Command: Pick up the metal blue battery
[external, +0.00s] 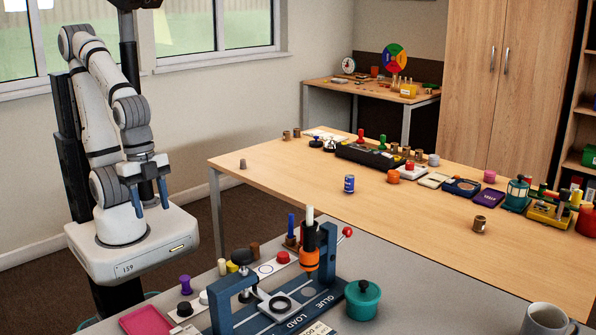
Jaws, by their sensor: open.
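A small metallic blue cylinder (349,184), which looks like the battery, stands upright on the wooden table (290,178). Clear tabletop surrounds it. My gripper (152,208) is open and empty, with its blue fingers pointing down in front of my base. It is well to the left of the blue cylinder and apart from it, off the table's left edge.
A grey table in front holds a blue press (262,318), a teal pot (362,300) and a mug (546,320).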

